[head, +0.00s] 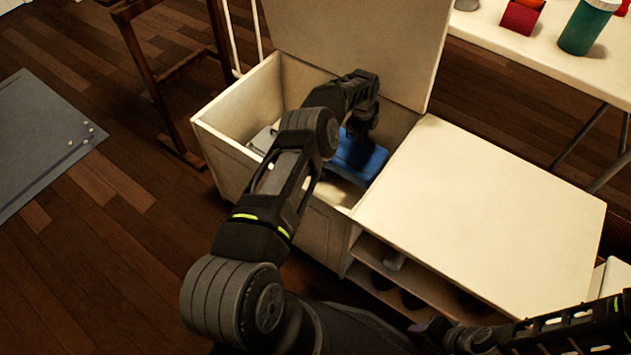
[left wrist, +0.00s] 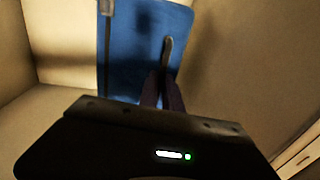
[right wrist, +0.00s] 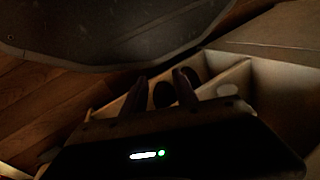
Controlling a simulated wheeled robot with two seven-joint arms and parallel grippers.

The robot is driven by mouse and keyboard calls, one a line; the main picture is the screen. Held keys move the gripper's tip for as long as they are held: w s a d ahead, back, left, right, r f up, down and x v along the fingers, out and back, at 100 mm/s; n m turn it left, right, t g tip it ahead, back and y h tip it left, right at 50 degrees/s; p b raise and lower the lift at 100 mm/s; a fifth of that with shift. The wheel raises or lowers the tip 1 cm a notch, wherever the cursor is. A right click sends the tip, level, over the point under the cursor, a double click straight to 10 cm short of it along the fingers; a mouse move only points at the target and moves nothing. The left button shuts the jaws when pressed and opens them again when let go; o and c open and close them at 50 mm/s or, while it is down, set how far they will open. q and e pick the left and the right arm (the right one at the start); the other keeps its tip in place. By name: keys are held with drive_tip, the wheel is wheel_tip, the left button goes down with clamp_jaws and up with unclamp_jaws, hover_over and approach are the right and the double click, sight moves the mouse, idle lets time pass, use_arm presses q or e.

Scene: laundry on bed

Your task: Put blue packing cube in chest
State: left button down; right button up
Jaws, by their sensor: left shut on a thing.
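The chest (head: 225,158) is a cream box with its lid (head: 355,40) raised at the back. The blue packing cube (head: 362,160) is inside the chest's opening, toward its right side, and partly hidden by my left arm. My left gripper (head: 362,132) reaches down into the chest and is shut on the cube. In the left wrist view the cube (left wrist: 140,45) extends beyond the fingers, with pale chest walls around it. Whether it touches the chest floor is unclear. My right gripper (right wrist: 162,90) is open and empty in the right wrist view, near a shelf unit.
A cream cabinet (head: 490,215) with open shelves below adjoins the chest on the right; its top is clear. A white table (head: 540,50) at the back right carries a green bottle (head: 588,25) and a red container (head: 521,16). A wooden stand (head: 150,80) is left of the chest.

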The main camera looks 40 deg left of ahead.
use_arm(q)
drive_tip(key=shift+w+f, duration=0.15)
drive_tip(key=shift+f, duration=0.2)
drive_tip(key=shift+d+r, duration=0.1)
drive_tip(key=shift+r, duration=0.05)
use_arm(e)
drive_tip(key=shift+w+d+f, duration=0.1)
drive_tip(key=shift+f, duration=0.15)
use_arm(q)
drive_tip(key=shift+b, duration=0.3)
drive_tip(key=g+b, duration=0.1)
drive_tip(key=b, duration=0.7)
drive_tip(key=shift+w+f+b, duration=0.1)
drive_tip(key=shift+f+b, duration=0.25)
drive_tip(key=shift+r, duration=0.35)
use_arm(e)
wheel_tip(320, 180, down, 10)
drive_tip(key=w+d, duration=0.1)
drive_tip(key=w, duration=0.1)
drive_tip(key=shift+r+t, duration=0.15)
drive_tip(key=shift+t, duration=0.15)
